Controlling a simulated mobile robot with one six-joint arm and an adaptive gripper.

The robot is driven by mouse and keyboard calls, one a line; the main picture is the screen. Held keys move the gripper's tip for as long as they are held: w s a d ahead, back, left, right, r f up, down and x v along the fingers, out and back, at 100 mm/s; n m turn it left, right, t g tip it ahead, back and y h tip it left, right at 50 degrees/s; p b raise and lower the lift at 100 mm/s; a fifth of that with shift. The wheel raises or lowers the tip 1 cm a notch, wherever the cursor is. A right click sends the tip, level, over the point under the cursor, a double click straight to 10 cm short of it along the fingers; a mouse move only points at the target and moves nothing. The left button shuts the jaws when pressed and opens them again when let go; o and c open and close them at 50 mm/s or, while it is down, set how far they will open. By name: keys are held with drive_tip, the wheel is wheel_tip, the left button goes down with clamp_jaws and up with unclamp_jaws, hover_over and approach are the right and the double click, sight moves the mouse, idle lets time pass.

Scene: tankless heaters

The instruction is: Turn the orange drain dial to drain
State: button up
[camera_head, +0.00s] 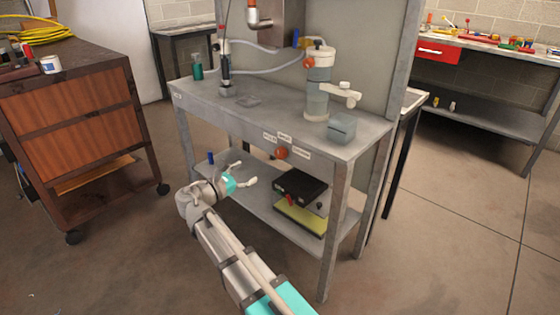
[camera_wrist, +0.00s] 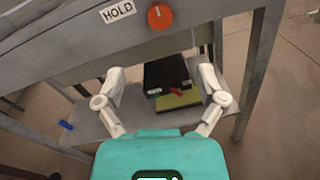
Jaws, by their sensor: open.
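The orange drain dial (camera_head: 281,153) sits on the front edge of the grey bench, with several white labels around it. In the wrist view the dial (camera_wrist: 160,17) is near the top, with a pale pointer line on its face. The label HOLD (camera_wrist: 117,11) is to its left; other labels are out of that view. My gripper (camera_head: 243,173) is open and empty, in front of the bench and left of and below the dial. In the wrist view its fingers (camera_wrist: 161,86) are spread apart, with the dial beyond them. Nothing touches the dial.
The lower shelf (camera_head: 250,196) holds a black case (camera_head: 299,184) on a yellow item (camera_head: 300,216).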

sight(278, 155)
drive_tip(key=shift+w, duration=0.1)
idle(0.3)
drive_tip(key=shift+x, duration=6.85)
drive_tip(key=c, duration=1.1)
drive_tip(key=shift+d, duration=0.2)
drive_tip(key=shift+c, duration=0.2)
drive_tip(key=shift+a, duration=0.1)
